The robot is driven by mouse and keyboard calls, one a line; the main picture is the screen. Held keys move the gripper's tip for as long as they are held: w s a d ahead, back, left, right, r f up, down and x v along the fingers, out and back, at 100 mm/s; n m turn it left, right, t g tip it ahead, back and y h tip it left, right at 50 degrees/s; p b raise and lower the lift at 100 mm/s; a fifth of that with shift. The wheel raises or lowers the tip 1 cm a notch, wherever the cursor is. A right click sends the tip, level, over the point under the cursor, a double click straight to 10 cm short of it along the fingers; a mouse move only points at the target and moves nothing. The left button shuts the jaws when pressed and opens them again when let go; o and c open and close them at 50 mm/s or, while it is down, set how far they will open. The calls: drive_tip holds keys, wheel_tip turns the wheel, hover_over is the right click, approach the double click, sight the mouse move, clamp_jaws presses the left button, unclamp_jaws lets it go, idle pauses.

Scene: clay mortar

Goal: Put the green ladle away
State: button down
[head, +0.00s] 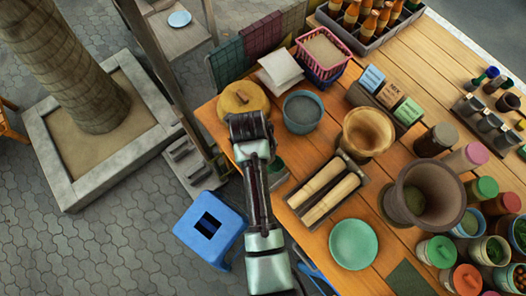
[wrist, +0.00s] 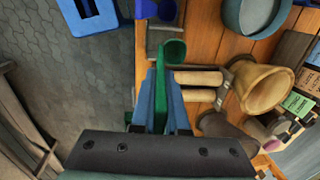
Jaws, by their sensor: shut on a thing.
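The green ladle (wrist: 172,54) is between the blue fingers of my gripper (wrist: 162,78) in the wrist view. The fingers are shut on its handle, and its bowl sticks out past the fingertips, beside the wooden table's edge (wrist: 205,40). In the head view my arm reaches along the table's left edge and hides the fingers and most of what is under them. A small dark green patch (head: 279,170) shows beside my arm there; I cannot tell whether it is the ladle.
Two wooden rollers in a tray (head: 325,190), a blue-grey bowl (head: 302,111), a wooden mortar (head: 367,132) and a green plate (head: 353,244) stand near the table's left side. A blue stool (head: 208,226) stands on the paving left of the arm. Jars crowd the right.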

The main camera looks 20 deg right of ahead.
wheel_tip(320, 180, down, 3)
drive_tip(key=shift+s+f+b, duration=0.1)
drive_tip(key=shift+b, duration=0.95)
wheel_tip(320, 180, down, 8)
drive_tip(key=b, duration=0.5)
drive_tip(key=shift+r+b, duration=0.25)
drive_tip(key=shift+b, duration=0.05)
drive_tip(key=c, duration=0.8)
unclamp_jaws()
drive_tip(key=shift+c, duration=0.2)
